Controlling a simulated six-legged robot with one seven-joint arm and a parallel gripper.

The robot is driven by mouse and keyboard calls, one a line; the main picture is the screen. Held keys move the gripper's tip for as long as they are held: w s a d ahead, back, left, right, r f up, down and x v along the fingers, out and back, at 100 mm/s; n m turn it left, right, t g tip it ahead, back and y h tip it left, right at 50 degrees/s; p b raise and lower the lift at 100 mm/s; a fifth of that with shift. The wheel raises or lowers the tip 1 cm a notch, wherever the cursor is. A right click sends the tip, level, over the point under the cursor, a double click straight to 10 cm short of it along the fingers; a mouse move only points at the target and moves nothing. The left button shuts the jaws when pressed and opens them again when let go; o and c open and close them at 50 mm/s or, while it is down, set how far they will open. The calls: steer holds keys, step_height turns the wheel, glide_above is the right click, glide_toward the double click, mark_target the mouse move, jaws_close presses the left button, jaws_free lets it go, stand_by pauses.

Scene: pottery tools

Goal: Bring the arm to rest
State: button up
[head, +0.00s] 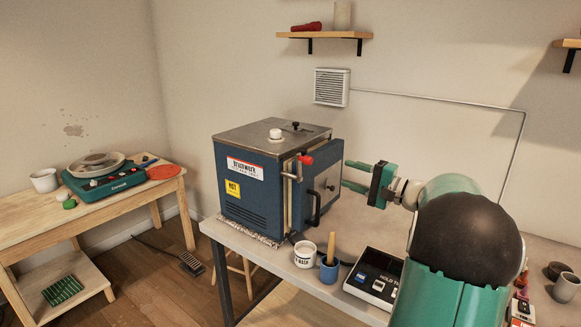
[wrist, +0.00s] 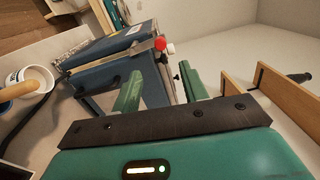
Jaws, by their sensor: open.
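My gripper (head: 357,174) is at the end of my arm, to the right of the blue kiln (head: 247,188) in the head view. Its two green fingers point left toward the kiln's door side and are spread apart with nothing between them. In the wrist view my gripper (wrist: 162,92) shows both fingers apart, with the kiln (wrist: 112,68) behind them. The kiln door (head: 322,187), with its black handle, stands near the fingers. I cannot tell the exact gap between door and fingers.
A wall shelf (head: 325,34) is above. A pottery wheel (head: 100,178) is on the left table.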

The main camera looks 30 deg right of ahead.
steer(key=s+a+f+n+g, duration=0.1)
steer(key=a+n+g, duration=0.15)
steer(key=a, duration=0.75)
steer(key=a+f+n+g+y, duration=0.15)
steer(key=a+g, duration=0.25)
steer(key=a, duration=0.6)
steer(key=s+a+f+n+g+h, duration=0.1)
steer(key=a+f+n+g, duration=0.15)
steer(key=a, duration=0.75)
steer(key=s+a+f+n+g+h, duration=0.1)
steer(key=s+a+f+n+h, duration=0.1)
steer(key=s, duration=0.6)
steer(key=s+a+f+n+g+h, duration=0.1)
steer(key=s+a+f+n+h, duration=0.2)
steer(key=s+a+n+h, duration=0.2)
steer(key=s+a+n, duration=0.1)
steer(key=s+a, duration=0.2)
steer(key=s, duration=0.1)
steer(key=shift+a+f+g, duration=0.2)
steer(key=shift+a+g, duration=0.2)
steer(key=shift+o, duration=0.6)
steer(key=shift+s, duration=0.1)
